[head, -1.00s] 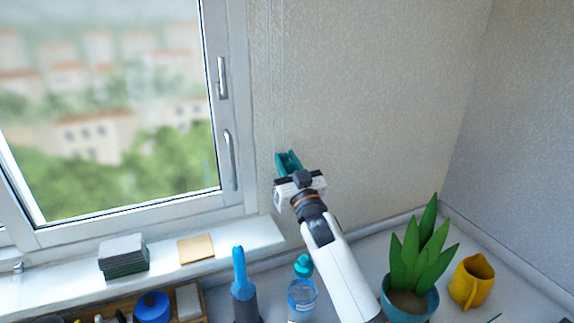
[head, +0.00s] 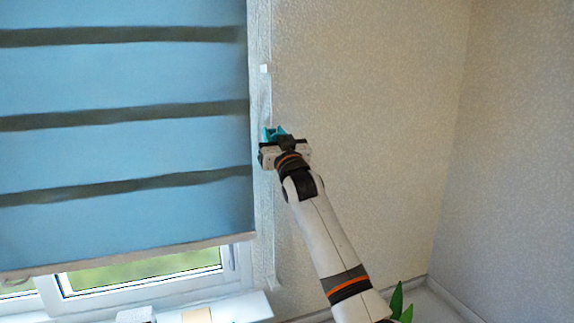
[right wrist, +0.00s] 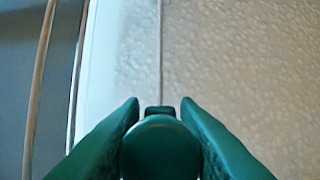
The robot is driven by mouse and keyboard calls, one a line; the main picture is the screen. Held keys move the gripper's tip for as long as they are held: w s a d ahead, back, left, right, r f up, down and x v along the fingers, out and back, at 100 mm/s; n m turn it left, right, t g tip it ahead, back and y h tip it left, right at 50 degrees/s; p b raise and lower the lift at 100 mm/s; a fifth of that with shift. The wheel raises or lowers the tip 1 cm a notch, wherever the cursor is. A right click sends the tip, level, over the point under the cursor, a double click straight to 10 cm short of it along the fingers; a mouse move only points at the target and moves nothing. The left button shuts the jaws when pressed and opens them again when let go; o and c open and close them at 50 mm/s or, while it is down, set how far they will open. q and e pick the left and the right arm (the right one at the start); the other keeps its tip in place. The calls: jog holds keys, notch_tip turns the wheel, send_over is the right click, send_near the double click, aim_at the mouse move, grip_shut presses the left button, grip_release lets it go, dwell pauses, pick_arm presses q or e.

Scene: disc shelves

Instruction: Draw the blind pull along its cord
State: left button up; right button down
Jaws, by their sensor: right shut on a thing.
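The cord (right wrist: 160,50) shows in the right wrist view as a thin line running up the wall. The blind pull (right wrist: 160,148), a dark green rounded piece on the cord, sits between my teal fingers. My right gripper (head: 274,133) is shut on the pull beside the window's right edge, and hides most of it in the head view. My left gripper is out of view.
A small white piece (head: 264,69) sits on the wall strip above my gripper. The textured wall (head: 380,130) to the right is bare. The window sill (head: 255,306) and a plant (head: 398,303) show at the bottom.

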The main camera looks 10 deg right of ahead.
notch_tip(320, 180, up, 6)
jog(key=shift+s+r+p, duration=0.1)
jog(key=shift+p, duration=0.65)
jog(key=shift+r, duration=0.45)
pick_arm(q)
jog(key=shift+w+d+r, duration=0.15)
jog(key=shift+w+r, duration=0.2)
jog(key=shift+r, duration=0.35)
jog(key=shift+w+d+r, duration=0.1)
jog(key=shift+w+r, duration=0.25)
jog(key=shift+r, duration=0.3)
pick_arm(e)
jog(key=shift+r, duration=0.2)
jog(key=c, duration=1.3)
grip_release()
jog(key=shift+o, duration=1)
jog(key=shift+f, duration=0.25)
